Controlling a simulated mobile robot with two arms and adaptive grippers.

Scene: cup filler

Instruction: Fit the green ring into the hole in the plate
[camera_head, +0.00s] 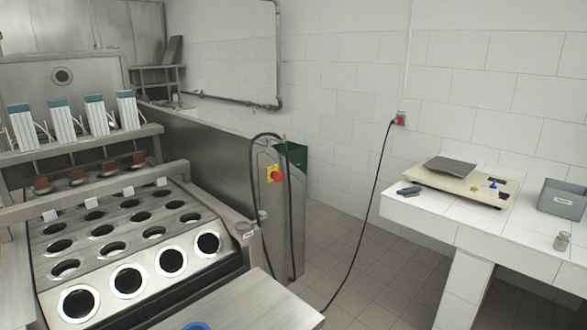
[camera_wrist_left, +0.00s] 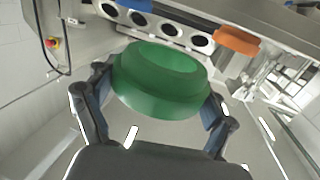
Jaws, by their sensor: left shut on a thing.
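The green ring (camera_wrist_left: 160,98) is a wide, collar-like ring in the left wrist view. My left gripper (camera_wrist_left: 158,88) is shut on it, with one finger on each side of its outer wall. The steel plate (camera_head: 140,253) with rows of round holes is at the left in the head view. Its front-row holes, such as this hole (camera_head: 127,281), have pale rims and dark insides. A row of these holes also shows past the ring in the left wrist view (camera_wrist_left: 168,30). The ring is apart from the plate.
An orange item (camera_wrist_left: 237,41) and a blue item show in the left wrist view. A red emergency button (camera_head: 277,175) stands right of the machine.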

